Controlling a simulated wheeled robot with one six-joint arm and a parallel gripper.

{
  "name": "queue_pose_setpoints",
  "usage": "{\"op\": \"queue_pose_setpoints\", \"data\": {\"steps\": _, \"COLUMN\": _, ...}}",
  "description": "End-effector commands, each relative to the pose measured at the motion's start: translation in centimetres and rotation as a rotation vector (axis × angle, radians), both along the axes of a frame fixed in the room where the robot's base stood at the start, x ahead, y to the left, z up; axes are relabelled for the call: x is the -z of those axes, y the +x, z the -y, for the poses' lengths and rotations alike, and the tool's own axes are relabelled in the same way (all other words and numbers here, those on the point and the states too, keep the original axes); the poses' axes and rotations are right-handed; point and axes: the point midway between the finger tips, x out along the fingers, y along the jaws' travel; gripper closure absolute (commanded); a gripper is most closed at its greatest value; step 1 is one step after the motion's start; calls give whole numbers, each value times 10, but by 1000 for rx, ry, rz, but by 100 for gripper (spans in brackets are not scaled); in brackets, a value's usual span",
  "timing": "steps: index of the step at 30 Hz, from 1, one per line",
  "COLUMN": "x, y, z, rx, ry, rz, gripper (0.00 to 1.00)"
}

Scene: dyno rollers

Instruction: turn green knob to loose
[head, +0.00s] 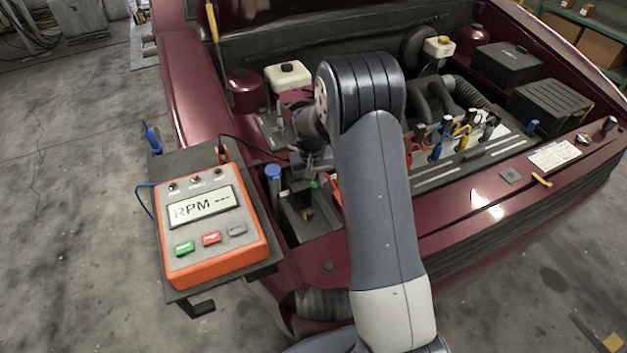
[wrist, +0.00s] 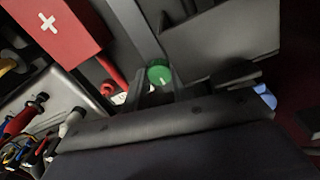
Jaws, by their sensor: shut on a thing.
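The green knob (wrist: 159,74) is round with a pale pointer line, seen from above in the wrist view. Its pointer lies near the lower part of its face. My gripper (wrist: 157,86) is shut on the knob, with dark fingers on either side of its lower part. In the head view a small green spot (head: 314,184) shows just below my gripper (head: 312,170), in the left part of the engine bay. My arm hides much of this area there. The scale label by the knob is partly hidden and not readable.
A red box with a white cross (wrist: 55,30) is near the gripper. A blue-capped post (head: 273,174) stands left of it. An orange RPM meter (head: 211,228) rests on a side shelf. Cables and connectors (head: 455,138) lie to the right, with a battery-like black box (head: 548,106) beyond.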

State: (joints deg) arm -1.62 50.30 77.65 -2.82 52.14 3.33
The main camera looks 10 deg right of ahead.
Motion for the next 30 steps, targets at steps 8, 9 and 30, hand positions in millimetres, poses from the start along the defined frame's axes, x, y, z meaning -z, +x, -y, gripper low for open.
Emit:
{"op": "queue_pose_setpoints", "data": {"steps": 8, "x": 0, "y": 0, "z": 0, "rx": 3, "ry": 0, "rz": 0, "gripper": 98}}
{"op": "queue_pose_setpoints", "data": {"steps": 9, "x": 0, "y": 0, "z": 0, "rx": 6, "ry": 0, "rz": 0, "gripper": 98}}
{"op": "queue_pose_setpoints", "data": {"steps": 30, "x": 0, "y": 1, "z": 0, "rx": 460, "ry": 0, "rz": 1, "gripper": 98}}
